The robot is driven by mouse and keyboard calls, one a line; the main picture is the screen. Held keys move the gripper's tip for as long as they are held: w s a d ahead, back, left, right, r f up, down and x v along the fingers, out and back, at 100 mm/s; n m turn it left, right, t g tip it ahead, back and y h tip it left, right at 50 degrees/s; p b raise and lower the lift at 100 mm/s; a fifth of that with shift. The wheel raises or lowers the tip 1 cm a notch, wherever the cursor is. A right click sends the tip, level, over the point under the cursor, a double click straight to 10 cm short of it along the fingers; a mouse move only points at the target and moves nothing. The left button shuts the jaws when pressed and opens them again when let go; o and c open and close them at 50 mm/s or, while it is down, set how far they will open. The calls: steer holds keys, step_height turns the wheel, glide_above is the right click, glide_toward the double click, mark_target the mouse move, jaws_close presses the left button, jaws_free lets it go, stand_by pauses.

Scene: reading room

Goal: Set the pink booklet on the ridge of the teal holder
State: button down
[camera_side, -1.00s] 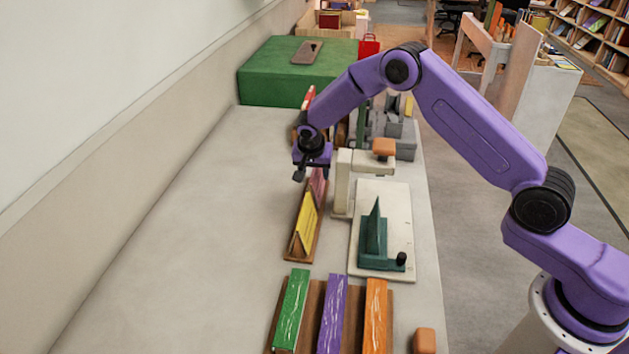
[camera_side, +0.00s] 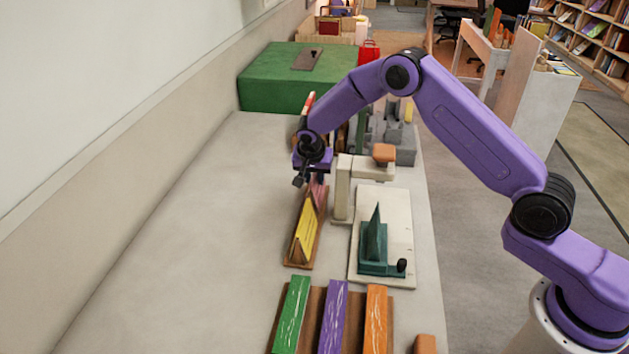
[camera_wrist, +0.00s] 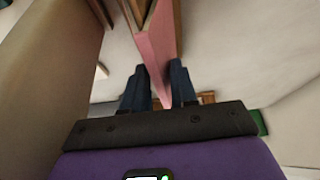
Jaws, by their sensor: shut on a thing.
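The pink booklet (camera_side: 319,194) stands at the far end of a brown wooden stand (camera_side: 297,264), behind a yellow booklet (camera_side: 304,237). My gripper (camera_side: 318,180) is over the pink booklet and shut on its upper edge. In the wrist view, the pink booklet (camera_wrist: 157,45) runs between the two dark fingers of my gripper (camera_wrist: 159,88). Whether it touches the stand is hidden. The teal holder (camera_side: 374,244) has an upright pointed ridge and a black knob. It stands on a white board to the right, with nothing on its ridge.
A cream post with an arm and orange block (camera_side: 384,152) rises between my gripper and the white board (camera_side: 400,216). Green, purple and orange pieces (camera_side: 333,318) lie in front. A green box (camera_side: 275,85) stands behind. The table's left side is clear.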

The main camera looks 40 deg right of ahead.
mark_target(316, 175)
step_height(316, 175, up, 25)
steer(key=s+d, duration=0.1)
steer(key=s, duration=2.2)
steer(key=shift+f, duration=7.9)
steer(key=shift+f, duration=0.2)
steer(key=shift+f, duration=0.25)
steer(key=shift+f, duration=0.1)
steer(key=shift+f, duration=1.4)
